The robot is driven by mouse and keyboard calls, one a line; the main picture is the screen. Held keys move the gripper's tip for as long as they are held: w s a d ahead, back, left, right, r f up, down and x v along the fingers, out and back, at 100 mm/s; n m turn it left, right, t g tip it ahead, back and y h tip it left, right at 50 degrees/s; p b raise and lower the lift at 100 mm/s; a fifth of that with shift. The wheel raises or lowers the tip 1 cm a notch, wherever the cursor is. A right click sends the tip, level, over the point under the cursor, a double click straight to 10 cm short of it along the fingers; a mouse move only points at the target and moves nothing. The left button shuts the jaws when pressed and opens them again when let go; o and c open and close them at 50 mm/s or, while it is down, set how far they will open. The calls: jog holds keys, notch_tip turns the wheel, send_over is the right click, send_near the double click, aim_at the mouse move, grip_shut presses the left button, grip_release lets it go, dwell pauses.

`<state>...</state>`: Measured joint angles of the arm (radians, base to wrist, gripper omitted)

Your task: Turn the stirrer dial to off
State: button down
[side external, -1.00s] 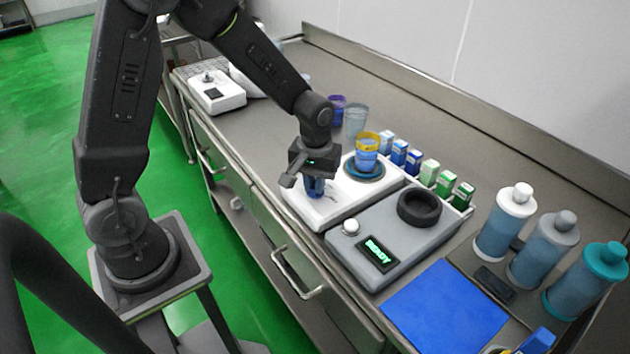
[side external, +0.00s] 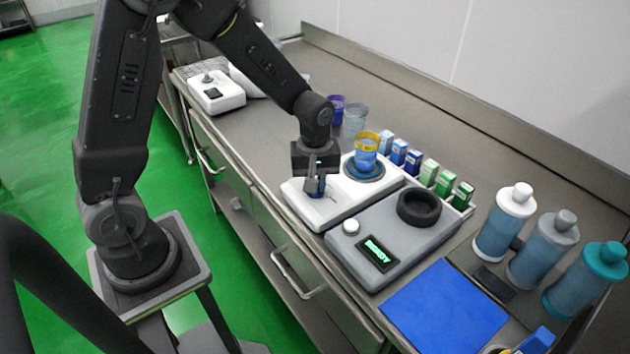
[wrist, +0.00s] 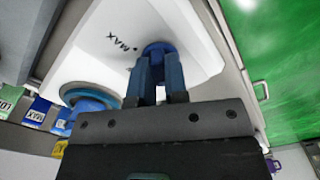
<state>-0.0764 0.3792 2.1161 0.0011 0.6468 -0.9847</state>
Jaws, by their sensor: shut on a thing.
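The white stirrer (side external: 338,205) stands on the counter, with a beaker with a yellow rim (side external: 367,146) on its round blue plate. The stirrer dial (wrist: 158,49) is a round blue knob on the white top, and in the wrist view a "MAX" label is printed beside it. My gripper (side external: 316,186) points down at the front of the stirrer and hides most of the dial in the side view. In the wrist view my gripper (wrist: 157,72) has its two blue fingers shut on the dial. The dial's pointer is hidden.
A grey machine (side external: 395,235) with a lit "READY" display stands right beside the stirrer. Several small boxes (side external: 430,172) line up behind. A blue mat (side external: 445,307) and several bottles (side external: 505,222) are at the right.

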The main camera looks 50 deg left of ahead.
jog(key=c, duration=1.1)
grip_release()
jog(key=shift+c, duration=0.2)
notch_tip(320, 180, up, 14)
jog(key=s+d+r+m+t, duration=0.1)
jog(key=s+r+m+t, duration=0.1)
jog(key=s+m, duration=0.4)
jog(key=s+d+r+m+t, duration=0.1)
jog(key=s+r+m+t, duration=0.2)
jog(key=s+m, duration=0.3)
jog(key=s, duration=0.4)
jog(key=shift+d+r+t, duration=0.3)
jog(key=shift+d, duration=0.1)
